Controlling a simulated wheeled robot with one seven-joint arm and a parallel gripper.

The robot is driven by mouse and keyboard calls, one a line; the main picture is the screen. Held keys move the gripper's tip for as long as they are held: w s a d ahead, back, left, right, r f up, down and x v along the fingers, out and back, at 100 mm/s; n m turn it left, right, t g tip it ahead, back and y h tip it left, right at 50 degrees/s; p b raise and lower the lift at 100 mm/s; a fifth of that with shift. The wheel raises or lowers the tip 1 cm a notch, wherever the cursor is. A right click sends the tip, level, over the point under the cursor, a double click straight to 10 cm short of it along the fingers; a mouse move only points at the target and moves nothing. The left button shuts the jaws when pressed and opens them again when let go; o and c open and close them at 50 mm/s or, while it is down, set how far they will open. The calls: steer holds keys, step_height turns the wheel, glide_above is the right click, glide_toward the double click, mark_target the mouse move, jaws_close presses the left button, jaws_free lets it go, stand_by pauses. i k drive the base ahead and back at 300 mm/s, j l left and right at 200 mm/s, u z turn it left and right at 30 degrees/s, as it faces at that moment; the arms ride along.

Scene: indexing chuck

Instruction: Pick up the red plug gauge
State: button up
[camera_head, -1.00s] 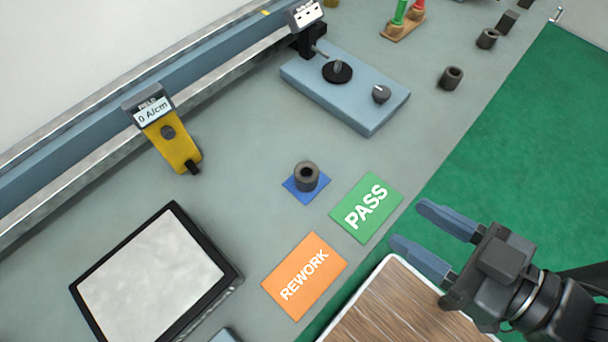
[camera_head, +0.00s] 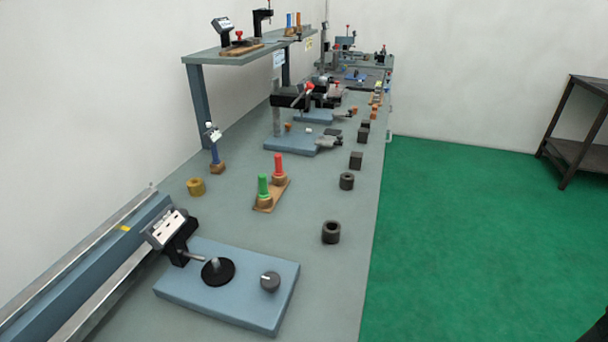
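The red plug gauge (camera_head: 279,168) stands upright in a small wooden holder (camera_head: 271,196) on the grey-green bench, in the middle of the head view. The green plug gauge (camera_head: 263,187) stands upright in the same holder, nearer and to its left. My gripper is outside the picture; only a dark shape shows at the lower right corner, and I cannot tell what it is.
A blue plate with a dial and knob (camera_head: 228,285) lies in front. Dark rings (camera_head: 331,232) and blocks (camera_head: 356,160) line the bench's right side. A brass ring (camera_head: 196,186) is left of the holder. A shelf (camera_head: 246,46) stands behind. Green floor (camera_head: 470,240) is open at right.

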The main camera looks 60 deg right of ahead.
mark_target(279, 171)
steer(key=z, duration=0.95)
steer(key=l+u, duration=0.1)
